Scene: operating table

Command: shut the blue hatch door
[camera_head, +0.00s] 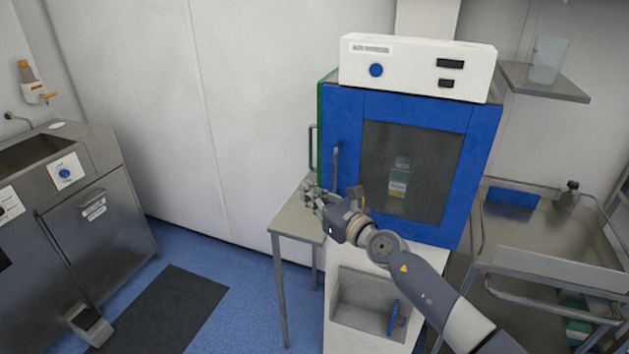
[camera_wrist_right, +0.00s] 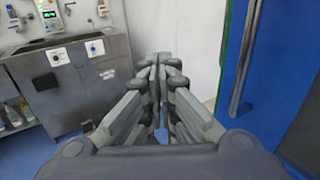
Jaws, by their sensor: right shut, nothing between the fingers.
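The blue hatch door (camera_head: 345,110) is the blue frame with a dark window on the front of the cabinet. It looks flush with the cabinet; I cannot tell whether a small gap is left. Its vertical metal handle (camera_head: 336,165) is near its left edge. In the right wrist view the door (camera_wrist_right: 282,70) fills the right side, with its handle (camera_wrist_right: 243,60). My right gripper (camera_head: 310,192) is at the door's lower left, beside the handle, pointing left. In the wrist view its fingers (camera_wrist_right: 158,62) are together and empty. My left gripper is out of view.
A green cabinet side (camera_head: 320,120) with another handle is left of the door. A side table (camera_head: 298,215) stands below my gripper. A bottle (camera_head: 398,180) shows behind the window. A steel trolley (camera_head: 540,225) is at the right, a steel unit (camera_head: 90,220) at the left.

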